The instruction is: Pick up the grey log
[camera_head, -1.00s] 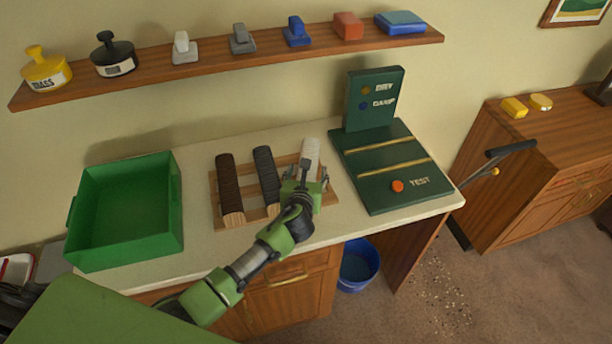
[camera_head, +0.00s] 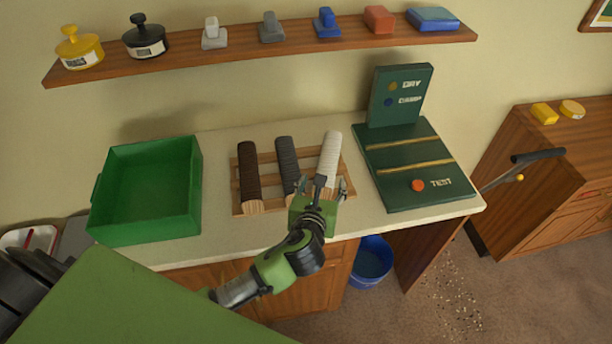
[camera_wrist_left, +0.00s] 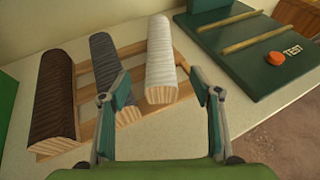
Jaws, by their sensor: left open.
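The grey log (camera_head: 288,162) lies in the middle of a slatted wooden rack (camera_head: 264,200), between a dark brown log (camera_head: 248,170) and a whitish log (camera_head: 331,152). In the wrist view the grey log (camera_wrist_left: 106,68) is left of the whitish log (camera_wrist_left: 161,62); the left finger covers part of its near end. My left gripper (camera_head: 322,187) is open and empty at the near end of the whitish log. In the wrist view its fingers (camera_wrist_left: 161,92) stand either side of that log's end. My right gripper is not in view.
A green bin (camera_head: 150,236) stands on the counter (camera_head: 225,240) at the left. A dark green test board (camera_head: 407,150) with an orange button lies close right of the rack. A shelf (camera_head: 200,58) with several blocks runs above. A blue bucket (camera_head: 372,262) stands below on the floor.

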